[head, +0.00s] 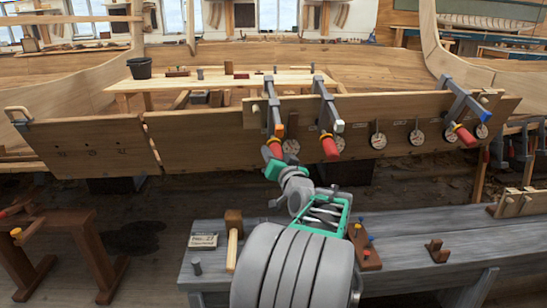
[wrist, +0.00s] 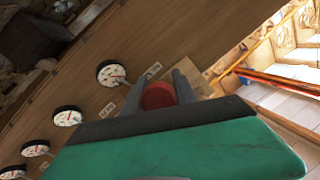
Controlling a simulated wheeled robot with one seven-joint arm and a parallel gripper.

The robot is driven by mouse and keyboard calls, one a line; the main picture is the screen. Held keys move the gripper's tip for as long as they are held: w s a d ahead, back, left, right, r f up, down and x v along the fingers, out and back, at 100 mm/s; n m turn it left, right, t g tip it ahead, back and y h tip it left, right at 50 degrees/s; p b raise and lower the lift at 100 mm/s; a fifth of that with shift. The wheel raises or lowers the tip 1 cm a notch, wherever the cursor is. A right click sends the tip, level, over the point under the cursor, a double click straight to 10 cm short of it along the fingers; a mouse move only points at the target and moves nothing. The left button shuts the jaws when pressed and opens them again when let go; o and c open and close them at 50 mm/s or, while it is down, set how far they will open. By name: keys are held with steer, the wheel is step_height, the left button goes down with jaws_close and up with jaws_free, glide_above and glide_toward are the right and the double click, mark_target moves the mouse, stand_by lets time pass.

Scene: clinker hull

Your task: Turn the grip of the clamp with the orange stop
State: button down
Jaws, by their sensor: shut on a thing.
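The clamp with the orange stop (head: 279,130) is the leftmost of three grey bar clamps on the hull plank. Its red grip (head: 275,148) hangs below the bar, partly hidden by my gripper. My gripper (head: 272,158) reaches up to this grip from below. In the wrist view the red grip (wrist: 158,96) sits between the two grey fingers of my gripper (wrist: 157,90), which are shut on it. The orange stop cannot be made out in the wrist view.
A second clamp with a white stop (head: 339,126) and red grip (head: 329,147) stands close on the right. A third clamp with a blue stop (head: 483,116) is farther right. Several round dials (head: 378,140) line the plank.

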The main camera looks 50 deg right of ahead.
stand_by(0.3)
steer(key=c, duration=1)
jaws_free()
steer(key=shift+o, duration=0.2)
steer(key=v, duration=0.7)
steer(key=shift+s+a+p, duration=0.25)
steer(key=shift+s+p, duration=0.1)
